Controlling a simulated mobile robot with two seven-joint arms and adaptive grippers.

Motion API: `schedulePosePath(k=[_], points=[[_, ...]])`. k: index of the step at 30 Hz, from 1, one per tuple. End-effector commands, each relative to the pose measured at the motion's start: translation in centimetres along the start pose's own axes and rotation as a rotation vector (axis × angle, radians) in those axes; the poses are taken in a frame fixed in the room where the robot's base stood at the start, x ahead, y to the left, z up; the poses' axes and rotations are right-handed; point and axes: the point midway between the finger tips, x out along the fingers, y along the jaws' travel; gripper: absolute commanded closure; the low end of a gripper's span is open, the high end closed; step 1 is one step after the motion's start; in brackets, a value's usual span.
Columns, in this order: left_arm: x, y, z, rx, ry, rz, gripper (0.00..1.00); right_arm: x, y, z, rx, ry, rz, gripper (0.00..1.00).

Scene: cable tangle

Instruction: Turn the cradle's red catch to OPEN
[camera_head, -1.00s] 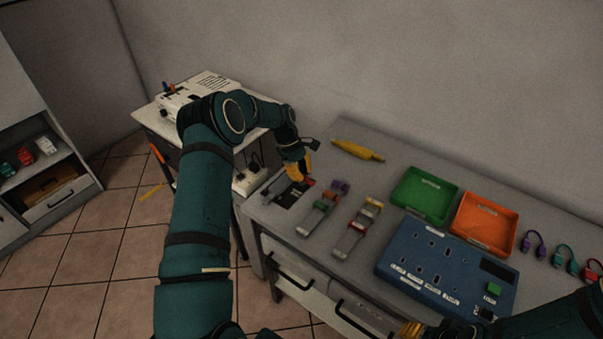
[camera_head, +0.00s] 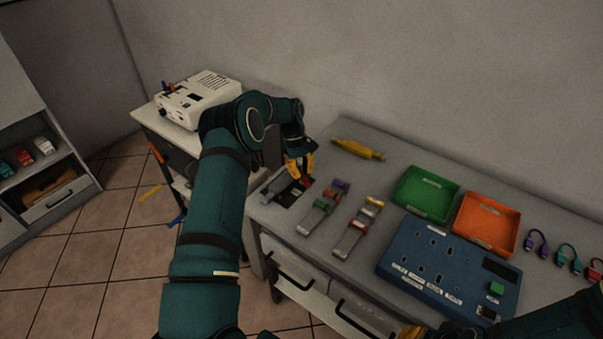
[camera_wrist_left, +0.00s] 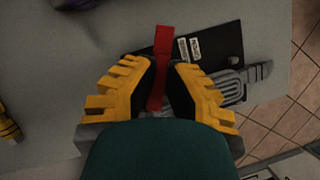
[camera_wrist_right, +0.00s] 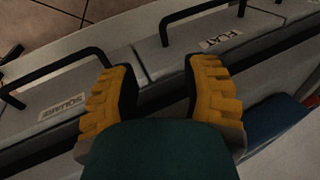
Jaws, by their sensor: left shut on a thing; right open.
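The cradle is a black plate (camera_head: 283,192) with white labels and a grey slotted body, at the left end of the grey worktop. It also shows in the left wrist view (camera_wrist_left: 222,48); I cannot read its labels with certainty. The red catch is a flat bar (camera_wrist_left: 163,45) at the plate's edge. My left gripper (camera_wrist_left: 160,78) is shut on the catch, which stands up between its yellow fingers; their tips hide part of it. In the head view this gripper (camera_head: 301,167) is over the cradle's far edge. My right gripper (camera_wrist_right: 161,75) is open and empty, above the drawer fronts.
Two grey clamp-like holders (camera_head: 322,208) (camera_head: 358,229) stand right of the cradle. A yellow tool (camera_head: 357,149) lies behind. A green tray (camera_head: 425,192), an orange tray (camera_head: 487,223) and a blue socket panel (camera_head: 448,270) fill the right. Drawers labelled SQUARE and FLAT (camera_wrist_right: 222,40) are below.

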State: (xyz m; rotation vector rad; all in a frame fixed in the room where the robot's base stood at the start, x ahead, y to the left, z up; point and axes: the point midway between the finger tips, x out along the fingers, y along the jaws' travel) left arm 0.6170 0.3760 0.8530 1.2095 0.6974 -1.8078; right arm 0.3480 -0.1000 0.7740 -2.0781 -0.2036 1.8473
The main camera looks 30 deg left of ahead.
Motion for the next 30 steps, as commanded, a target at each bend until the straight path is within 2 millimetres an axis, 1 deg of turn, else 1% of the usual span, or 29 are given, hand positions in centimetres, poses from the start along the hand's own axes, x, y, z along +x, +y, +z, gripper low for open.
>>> schedulePosePath(k=[1, 13, 24, 30], points=[[0.36, 0.07, 0.01, 0.042, -0.002, -0.021, 1.00, 0.24, 0.09, 0.08, 0.000, -0.001, 0.000, 0.53], [0.36, 0.14, 0.07, 0.393, -0.004, -0.167, 1.00, 0.94, 0.35, 0.42, -0.003, -0.009, -0.001, 0.53], [0.34, 0.20, 0.16, 0.713, -0.006, -0.298, 1.00, 1.17, 0.44, 0.55, -0.003, -0.012, -0.001, 0.53], [0.32, 0.22, 0.22, 0.859, -0.006, -0.359, 1.00, 1.15, 0.43, 0.55, -0.003, -0.012, -0.001, 0.53]])
